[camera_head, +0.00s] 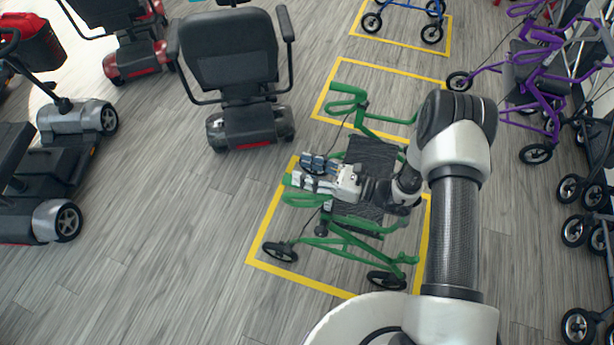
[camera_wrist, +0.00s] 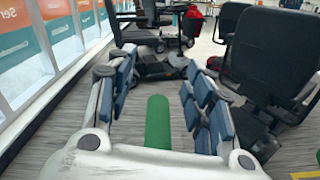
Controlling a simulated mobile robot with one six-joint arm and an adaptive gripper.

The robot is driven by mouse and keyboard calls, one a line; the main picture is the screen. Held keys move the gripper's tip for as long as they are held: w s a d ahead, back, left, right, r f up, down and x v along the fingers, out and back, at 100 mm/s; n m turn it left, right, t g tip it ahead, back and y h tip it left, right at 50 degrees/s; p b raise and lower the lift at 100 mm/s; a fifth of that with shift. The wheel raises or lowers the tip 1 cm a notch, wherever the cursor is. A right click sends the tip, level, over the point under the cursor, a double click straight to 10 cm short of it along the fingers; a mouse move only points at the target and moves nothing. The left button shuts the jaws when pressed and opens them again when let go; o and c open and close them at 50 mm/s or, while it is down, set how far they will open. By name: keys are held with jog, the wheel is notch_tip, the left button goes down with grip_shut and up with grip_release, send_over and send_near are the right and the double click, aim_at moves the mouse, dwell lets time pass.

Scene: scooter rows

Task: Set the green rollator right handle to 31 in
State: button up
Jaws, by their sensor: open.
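The green rollator (camera_head: 352,222) stands in a yellow floor box, with a dark seat. One of its handles, with a looped brake lever, is at the upper side of the picture (camera_head: 347,90). The nearer handle (camera_head: 288,179) is partly hidden by my gripper (camera_head: 308,171). In the wrist view, this green grip (camera_wrist: 158,122) lies lengthwise between the two blue-padded fingers of my gripper (camera_wrist: 159,85). The fingers are open, with a gap on both sides of the grip. I cannot tell which handle is the right one.
A black-seated scooter (camera_head: 229,60) stands at the upper left of the rollator. Another scooter (camera_head: 60,160) is at far left. Purple rollators (camera_head: 535,75) line the right side. A blue-framed walker (camera_head: 405,6) is at the top. Grey floor lies open at lower left.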

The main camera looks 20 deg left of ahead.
jog(key=shift+r, duration=0.15)
jog(key=shift+s+a+r+n, duration=0.15)
jog(key=shift+n, duration=0.15)
jog(key=s+a+r+n+g+h+p, duration=0.15)
jog(key=s+n+g+h, duration=0.3)
jog(key=n, duration=0.65)
jog(key=s+a+r+n+g+h+p, duration=0.1)
jog(key=s+r+n+g+h+p, duration=0.15)
jog(key=n+g+h, duration=0.6)
jog(key=w+d+r+n+t+h+p, duration=0.1)
jog(key=w+r+n+t+h, duration=0.15)
jog(key=w+n+t, duration=0.5)
jog(key=w+d+r+n+t+h+p, duration=0.15)
jog(key=w+r+n, duration=0.25)
jog(key=n, duration=0.7)
jog(key=shift+h, duration=0.4)
jog(key=b+x, duration=0.1)
jog(key=x, duration=0.5)
jog(key=b+x, duration=0.1)
jog(key=x, duration=1)
jog(key=shift+s+a+f+b, duration=0.1)
jog(key=shift+a+f+b, duration=0.25)
jog(key=shift+f+b, duration=0.05)
jog(key=shift+c, duration=0.6)
